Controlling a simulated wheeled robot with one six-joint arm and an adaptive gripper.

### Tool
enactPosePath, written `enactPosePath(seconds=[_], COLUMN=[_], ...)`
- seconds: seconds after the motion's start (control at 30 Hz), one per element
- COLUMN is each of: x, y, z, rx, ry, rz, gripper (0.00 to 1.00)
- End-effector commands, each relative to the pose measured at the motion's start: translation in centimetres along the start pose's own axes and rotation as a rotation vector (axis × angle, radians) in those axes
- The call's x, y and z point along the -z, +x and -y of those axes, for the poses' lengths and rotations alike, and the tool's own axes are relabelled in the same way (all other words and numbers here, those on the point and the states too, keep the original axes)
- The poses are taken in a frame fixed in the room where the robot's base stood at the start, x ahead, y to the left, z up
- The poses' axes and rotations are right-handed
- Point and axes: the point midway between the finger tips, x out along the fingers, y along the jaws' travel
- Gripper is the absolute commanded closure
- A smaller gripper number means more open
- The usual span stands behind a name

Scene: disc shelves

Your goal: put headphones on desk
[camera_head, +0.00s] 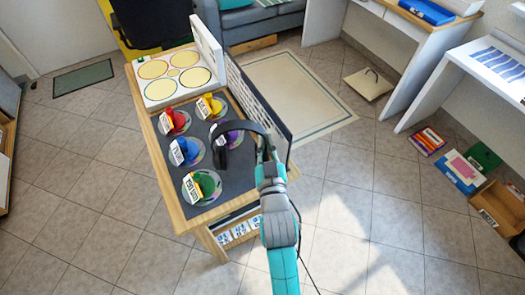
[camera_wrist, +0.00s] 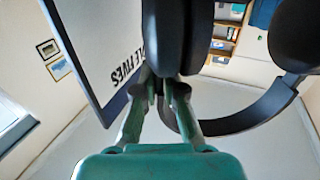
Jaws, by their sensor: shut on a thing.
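Black headphones (camera_head: 243,125) are in my gripper (camera_head: 268,165), above the right side of a wooden-edged disc table. In the wrist view the fingertips (camera_wrist: 174,92) close on one dark ear cup (camera_wrist: 174,35). The headband (camera_wrist: 250,115) curves right to the other ear cup (camera_wrist: 297,35). In the head view the far ear cup hangs over the dark table top, and I cannot tell whether it touches anything. Two white desks stand at the right: one (camera_head: 428,25) with a wooden edge and one (camera_head: 468,62) nearer.
The disc table (camera_head: 160,175) bears several coloured items on discs. An upright dark panel (camera_head: 262,100) edges its right side. A blue tray (camera_head: 427,11) is on the far desk and striped sheets (camera_head: 499,63) on the near one. Boxes (camera_head: 464,172) lie below; open floor lies between.

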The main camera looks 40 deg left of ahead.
Motion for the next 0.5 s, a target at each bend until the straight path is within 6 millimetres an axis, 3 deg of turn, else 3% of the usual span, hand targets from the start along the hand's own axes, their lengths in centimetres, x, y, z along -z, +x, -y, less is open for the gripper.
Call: enactPosePath(seconds=[0.5], x=[-4.4], y=[0.0], z=[0.1], rx=[0.000], ry=[0.001], rz=[-0.002], gripper=[1.00])
